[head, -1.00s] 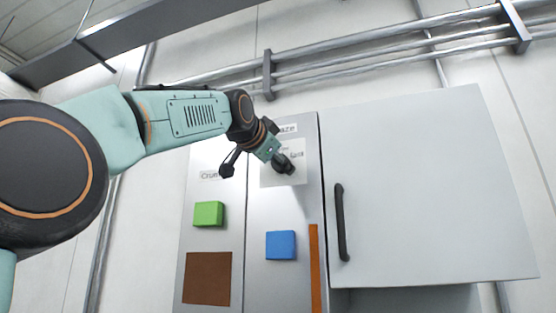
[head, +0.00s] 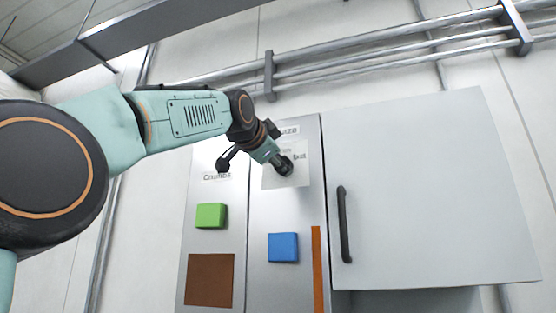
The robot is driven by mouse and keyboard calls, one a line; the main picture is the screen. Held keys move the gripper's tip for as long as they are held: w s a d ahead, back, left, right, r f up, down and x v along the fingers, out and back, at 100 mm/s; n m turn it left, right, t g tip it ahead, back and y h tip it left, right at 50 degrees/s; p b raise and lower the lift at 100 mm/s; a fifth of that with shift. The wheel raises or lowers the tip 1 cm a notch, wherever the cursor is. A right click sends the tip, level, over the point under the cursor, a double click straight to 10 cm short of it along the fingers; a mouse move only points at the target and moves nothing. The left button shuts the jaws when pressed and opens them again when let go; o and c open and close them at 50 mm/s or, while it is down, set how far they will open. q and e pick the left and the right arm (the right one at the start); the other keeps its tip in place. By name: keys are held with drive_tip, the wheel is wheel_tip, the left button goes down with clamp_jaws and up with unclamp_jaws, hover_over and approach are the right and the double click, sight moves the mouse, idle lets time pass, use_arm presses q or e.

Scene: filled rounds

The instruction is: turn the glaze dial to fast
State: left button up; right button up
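The glaze dial sits on a pale plate (head: 299,178) on the upper part of the grey panel, under a partly covered label ending in "aze". Small print that seems to read "fast" is at the plate's right. My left gripper (head: 284,167) reaches in from the left and its dark end is at the dial's place. It hides most or all of the dial, so its pointer cannot be read. Whether the fingers are closed on the dial cannot be told. A dark part on my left wrist sticks out to the left. My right gripper is out of view.
Beside it is a panel labelled like "Crumbs" (head: 217,177) with a green block (head: 211,215) and a brown square (head: 210,280). Below the plate are a blue block (head: 283,247) and an orange strip (head: 319,270). A grey cabinet door (head: 430,190) with a dark handle (head: 344,225) stands right.

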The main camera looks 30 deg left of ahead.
use_arm(q)
drive_tip(key=m, duration=0.6)
drive_tip(key=m+y, duration=0.1)
drive_tip(key=m, duration=0.6)
drive_tip(key=m+p, duration=0.1)
drive_tip(key=m, duration=0.6)
drive_tip(key=shift+s+d+r+g+y, duration=0.1)
drive_tip(key=shift+r+g+y, duration=0.2)
drive_tip(key=shift+r, duration=0.1)
drive_tip(key=shift+m, duration=0.5)
drive_tip(key=o, duration=1.2)
drive_tip(key=shift+w+f, duration=0.25)
drive_tip(key=shift+w, duration=0.05)
drive_tip(key=shift+s, duration=0.1)
